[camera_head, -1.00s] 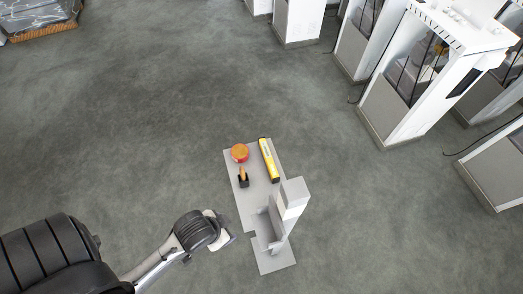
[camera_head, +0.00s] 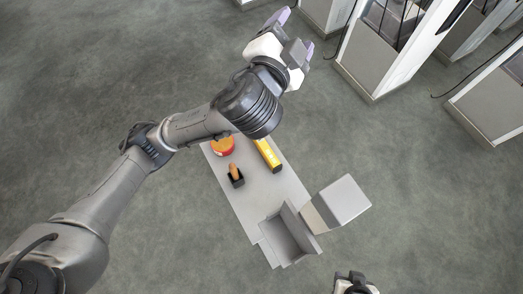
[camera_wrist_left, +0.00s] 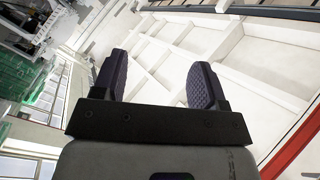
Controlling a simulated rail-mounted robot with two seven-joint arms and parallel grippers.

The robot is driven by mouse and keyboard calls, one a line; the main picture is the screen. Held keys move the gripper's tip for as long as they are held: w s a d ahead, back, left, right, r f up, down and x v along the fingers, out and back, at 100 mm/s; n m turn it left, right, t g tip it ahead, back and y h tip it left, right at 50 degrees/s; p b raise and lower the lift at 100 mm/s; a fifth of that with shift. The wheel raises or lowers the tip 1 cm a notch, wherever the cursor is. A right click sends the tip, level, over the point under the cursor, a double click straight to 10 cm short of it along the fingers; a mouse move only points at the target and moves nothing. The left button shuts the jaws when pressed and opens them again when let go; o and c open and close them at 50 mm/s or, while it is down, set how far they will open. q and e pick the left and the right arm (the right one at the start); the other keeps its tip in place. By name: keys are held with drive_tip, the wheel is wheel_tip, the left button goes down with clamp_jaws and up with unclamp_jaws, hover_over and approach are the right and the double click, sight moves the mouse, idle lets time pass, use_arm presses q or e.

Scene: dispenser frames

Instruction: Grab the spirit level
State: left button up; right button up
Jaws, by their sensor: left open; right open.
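The spirit level (camera_head: 268,154) is a yellow bar lying on a light grey table, partly covered at its far end by my left forearm and wrist. My left gripper (camera_head: 296,32) is open and empty, raised beyond the far end of the table. In the left wrist view, its two dark fingers (camera_wrist_left: 157,82) stand apart with nothing between them; the spirit level does not show there. My right gripper (camera_head: 355,284) shows only in part at the bottom edge, right of the table, apart from the spirit level.
On the table (camera_head: 245,208) are a round orange-red item (camera_head: 222,146) and a black holder with an orange-brown piece (camera_head: 236,176). A grey bracket (camera_head: 287,236) and a white block (camera_head: 341,202) stand at the near end. White-framed booths (camera_head: 385,50) stand upper right. Floor around is clear.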

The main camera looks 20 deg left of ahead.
use_arm(q)
drive_tip(key=w+d+m+t+h+b, duration=0.3)
drive_tip(key=w+d+m+h+b, duration=0.15)
drive_tip(key=d+m+h, duration=0.5)
drive_tip(key=m+g+y, duration=0.7)
drive_tip(key=g+y, duration=0.4)
drive_tip(key=g, duration=1)
hover_over(262, 142)
wheel_tip(262, 142, down, 38)
drive_tip(key=shift+n+h, duration=0.25)
drive_tip(key=shift+n, duration=0.1)
wheel_tip(262, 142, down, 9)
drive_tip(key=shift+f+b, duration=0.1)
drive_tip(key=shift+b, duration=0.45)
wheel_tip(262, 142, down, 4)
drive_tip(key=shift+s, duration=0.1)
drive_tip(key=shift+f, duration=0.2)
use_arm(e)
wheel_tip(262, 142, down, 7)
drive_tip(key=shift+w+a+f, duration=0.15)
drive_tip(key=shift+f, duration=0.05)
